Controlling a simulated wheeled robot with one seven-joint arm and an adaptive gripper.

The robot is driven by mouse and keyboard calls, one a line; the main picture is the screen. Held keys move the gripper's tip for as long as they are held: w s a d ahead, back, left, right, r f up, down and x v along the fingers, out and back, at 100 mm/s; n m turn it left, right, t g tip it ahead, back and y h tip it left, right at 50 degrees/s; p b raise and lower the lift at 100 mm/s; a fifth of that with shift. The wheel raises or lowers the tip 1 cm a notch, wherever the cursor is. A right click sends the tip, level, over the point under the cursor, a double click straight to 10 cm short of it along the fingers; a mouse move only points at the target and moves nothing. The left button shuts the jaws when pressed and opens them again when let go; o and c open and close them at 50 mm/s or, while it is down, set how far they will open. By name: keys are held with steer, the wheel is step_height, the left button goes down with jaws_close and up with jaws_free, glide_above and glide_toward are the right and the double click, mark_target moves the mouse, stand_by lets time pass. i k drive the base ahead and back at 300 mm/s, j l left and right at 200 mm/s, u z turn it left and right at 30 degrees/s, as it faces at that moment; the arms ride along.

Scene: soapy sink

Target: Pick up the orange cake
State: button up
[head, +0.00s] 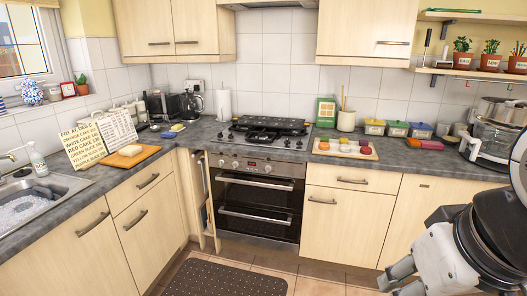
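A light wooden board (347,156) lies on the counter right of the stove. Several small round cakes or pieces in orange, white, red and dark colours sit on it. They are too small to tell apart surely; an orange-looking one (324,146) is at the board's left side. My gripper (392,283) is at the bottom right, in front of the lower cabinets, well below and apart from the board. Its grey fingers point left, and part of it is cut off by the frame edge. Whether the fingers are open or shut is unclear.
Coloured lidded boxes (397,129) and a utensil pot (346,121) stand behind the board. A glass-bowled appliance (494,140) is at the right. The stove (262,139) is left of the board. A narrow cabinet door (211,205) left of the oven stands open. The floor mat (233,279) lies in front.

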mark_target(323, 146)
steer(key=i, duration=0.95)
steer(key=i+j+z, duration=0.15)
steer(key=i, duration=0.8)
steer(key=i+j+z, duration=0.1)
steer(key=i+z, duration=0.15)
steer(key=i, duration=0.15)
steer(key=i+j+z, duration=0.1)
steer(key=i+z, duration=0.2)
steer(key=i+j+z, duration=0.25)
steer(key=i, duration=0.15)
